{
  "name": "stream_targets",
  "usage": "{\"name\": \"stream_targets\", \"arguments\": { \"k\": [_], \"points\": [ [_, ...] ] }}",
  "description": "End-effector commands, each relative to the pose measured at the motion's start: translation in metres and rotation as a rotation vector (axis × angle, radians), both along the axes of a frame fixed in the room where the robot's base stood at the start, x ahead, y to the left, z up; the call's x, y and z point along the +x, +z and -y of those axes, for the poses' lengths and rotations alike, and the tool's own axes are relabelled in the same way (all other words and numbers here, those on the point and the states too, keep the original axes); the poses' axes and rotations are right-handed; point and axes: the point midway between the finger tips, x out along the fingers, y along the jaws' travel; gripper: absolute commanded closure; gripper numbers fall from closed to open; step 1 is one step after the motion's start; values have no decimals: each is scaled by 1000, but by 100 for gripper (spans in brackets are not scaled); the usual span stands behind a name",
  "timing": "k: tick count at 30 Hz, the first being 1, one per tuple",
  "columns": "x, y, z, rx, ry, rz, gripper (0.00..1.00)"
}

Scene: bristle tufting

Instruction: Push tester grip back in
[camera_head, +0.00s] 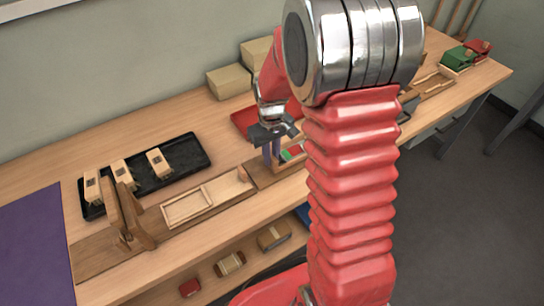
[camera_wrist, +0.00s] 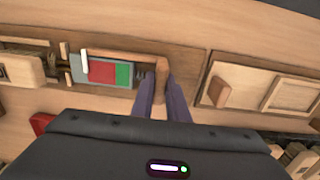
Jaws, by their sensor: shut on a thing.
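The tester shows in the wrist view as a grey plate with a red and green scale (camera_wrist: 104,73), a white pointer (camera_wrist: 85,62) over its left part and a wooden bar along its far edge. Its wooden grip (camera_wrist: 161,68) is at the bar's right end. My gripper (camera_wrist: 160,88) has its two purple fingers on either side of this grip and is shut on it. In the head view my gripper (camera_head: 271,152) is down at the tester's scale (camera_head: 292,153), partly hidden by my arm. The grip itself is hard to make out there.
A light wooden frame (camera_head: 186,209) lies left of the tester, with an upright wooden fixture (camera_head: 128,222) further left. A black tray (camera_head: 190,143) holds wooden blocks. A red tray (camera_head: 243,123) and cardboard-coloured boxes (camera_head: 229,81) stand behind. A purple mat (camera_head: 35,245) covers the left end.

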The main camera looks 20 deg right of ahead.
Motion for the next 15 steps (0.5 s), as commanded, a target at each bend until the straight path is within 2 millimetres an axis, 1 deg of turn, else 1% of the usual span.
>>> {"name": "stream_targets", "arguments": {
  "k": [6, 7, 13, 15],
  "points": [
    [1, 0, 0, -1, 2, 3, 100],
    [1, 0, 0, -1, 2, 3, 84],
    [1, 0, -1, -1, 4, 2, 70],
    [1, 0, -1, -1, 4, 2, 67]
  ]
}}
